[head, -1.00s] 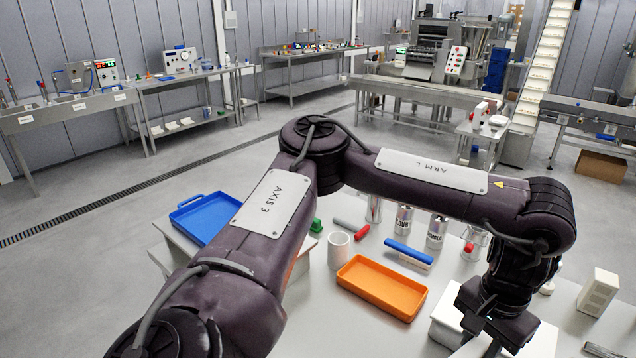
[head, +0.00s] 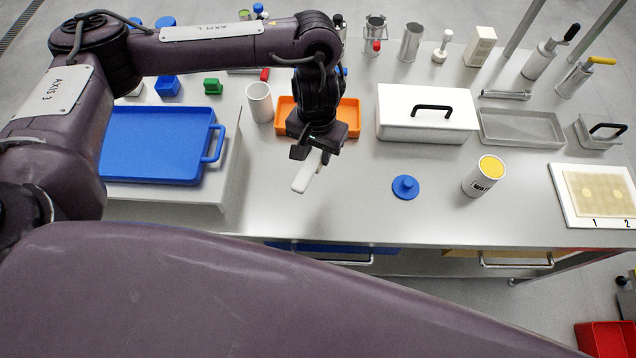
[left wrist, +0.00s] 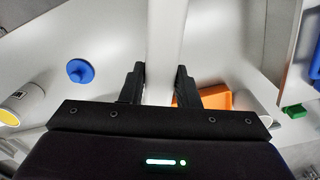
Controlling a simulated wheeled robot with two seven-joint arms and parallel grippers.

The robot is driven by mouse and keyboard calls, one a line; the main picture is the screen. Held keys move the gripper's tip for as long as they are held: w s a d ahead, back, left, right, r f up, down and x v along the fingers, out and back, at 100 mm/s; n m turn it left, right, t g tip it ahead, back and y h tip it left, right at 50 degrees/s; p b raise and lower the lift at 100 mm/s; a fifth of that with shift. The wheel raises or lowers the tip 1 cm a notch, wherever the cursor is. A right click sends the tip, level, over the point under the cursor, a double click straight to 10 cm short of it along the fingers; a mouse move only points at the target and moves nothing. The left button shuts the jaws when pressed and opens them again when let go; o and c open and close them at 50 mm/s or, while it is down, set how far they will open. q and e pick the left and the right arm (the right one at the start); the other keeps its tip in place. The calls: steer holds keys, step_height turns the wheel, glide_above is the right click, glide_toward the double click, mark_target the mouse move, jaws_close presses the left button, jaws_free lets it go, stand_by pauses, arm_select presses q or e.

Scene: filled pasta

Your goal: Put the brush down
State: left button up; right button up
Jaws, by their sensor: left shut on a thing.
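My left gripper (head: 318,150) is shut on a long white piece, which I take to be the brush (head: 306,173). It hangs tilted below the fingers, above the steel table (head: 340,205), apart from the blue lid. In the left wrist view the brush (left wrist: 165,45) runs between the two fingers (left wrist: 160,85) as a plain pale bar. Its bristles cannot be made out. My right gripper is not in view.
An orange tray (head: 347,112) lies behind the gripper, with a white cup (head: 260,102) beside it. A blue tray (head: 150,145) is on the left. A white lidded box (head: 427,115), blue lid (head: 405,187) and open can (head: 484,176) stand right. The front middle is clear.

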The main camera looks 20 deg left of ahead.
arm_select(q)
steer(key=b, duration=0.5)
glide_above(317, 197)
step_height(317, 197, down, 14)
steer(key=shift+r, duration=0.2)
steer(key=shift+f+b, duration=0.35)
steer(key=shift+f, duration=0.5)
step_height(317, 197, down, 3)
steer(key=shift+f+b, duration=0.2)
steer(key=shift+b, duration=0.35)
steer(key=shift+f, duration=0.2)
steer(key=o, duration=0.9)
